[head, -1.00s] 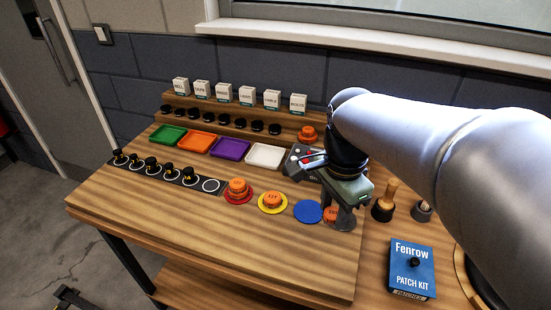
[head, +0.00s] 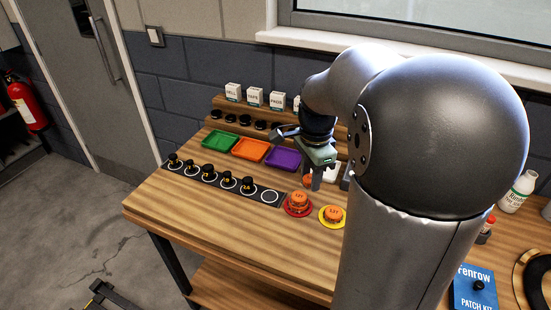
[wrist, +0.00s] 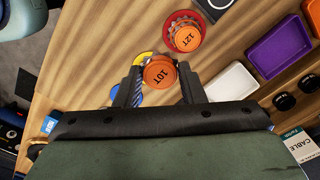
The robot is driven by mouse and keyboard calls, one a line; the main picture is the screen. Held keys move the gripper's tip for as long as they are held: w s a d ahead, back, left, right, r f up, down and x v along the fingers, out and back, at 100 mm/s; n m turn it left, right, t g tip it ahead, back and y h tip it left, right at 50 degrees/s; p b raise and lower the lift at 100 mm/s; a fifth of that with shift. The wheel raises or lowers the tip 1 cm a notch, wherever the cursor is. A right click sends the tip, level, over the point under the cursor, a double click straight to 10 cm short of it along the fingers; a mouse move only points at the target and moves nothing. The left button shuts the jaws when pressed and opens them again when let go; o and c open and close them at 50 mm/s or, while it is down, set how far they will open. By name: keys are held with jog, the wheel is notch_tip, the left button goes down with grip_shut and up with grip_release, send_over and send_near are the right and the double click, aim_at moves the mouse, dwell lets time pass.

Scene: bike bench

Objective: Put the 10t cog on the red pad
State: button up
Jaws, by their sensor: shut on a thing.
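My gripper (head: 312,182) is shut on the orange 10t cog (wrist: 158,73), its label facing the wrist camera. In the head view the cog (head: 308,181) shows between the fingertips, above the bench behind the red and yellow pads. The red pad (head: 288,212) has a stack of orange cogs on it, with a 12T cog (wrist: 187,39) on top. In the wrist view the red pad (wrist: 168,45) lies beyond the held cog, up and to the right.
A yellow pad (head: 322,219) with an orange cog stands right of the red pad. Green (head: 219,141), orange (head: 250,149) and purple (head: 283,158) trays line the back. A dark strip of black-knobbed pieces (head: 228,184) lies left. The front bench is clear.

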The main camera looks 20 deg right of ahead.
send_over(299, 196)
notch_tip(299, 196, down, 5)
jog(key=shift+s+f+p, duration=0.15)
jog(key=shift+p, duration=0.2)
jog(key=shift+w+f, duration=0.2)
jog(key=shift+f, duration=1.5)
jog(key=shift+f, duration=0.1)
jog(key=shift+f, duration=0.15)
jog(key=o, duration=1)
